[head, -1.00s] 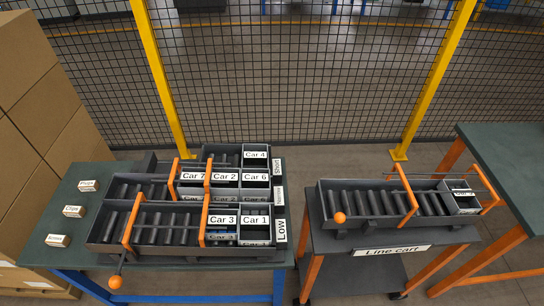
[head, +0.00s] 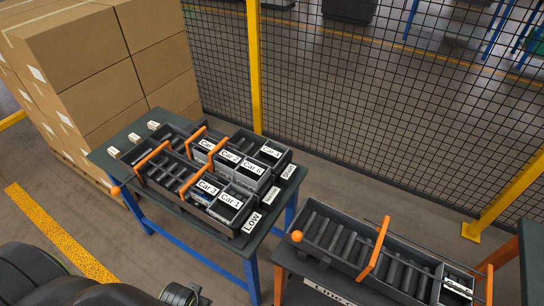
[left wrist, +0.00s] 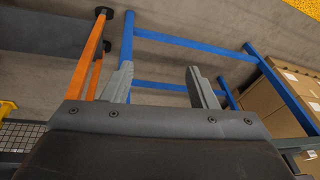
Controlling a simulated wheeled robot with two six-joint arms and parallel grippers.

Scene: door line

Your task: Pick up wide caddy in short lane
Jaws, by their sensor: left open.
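The short lane, marked by a Short label (head: 288,171), is the back lane of the rack on the green table in the head view. A dark caddy (head: 271,152) with a white Car 4 label sits at its near end. The narrow lane (head: 270,197) and low lane (head: 252,222) lie in front of it with other labelled caddies. My left gripper (left wrist: 161,85) shows in the left wrist view, open and empty, with the blue table frame and floor beyond its fingers. No caddy shows in that view. My right gripper is not in view.
The line cart (head: 325,292) stands at the right with a roller lane and one caddy (head: 457,288). Stacked cartons (head: 110,60) stand behind the table at left. A mesh fence (head: 370,110) runs behind.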

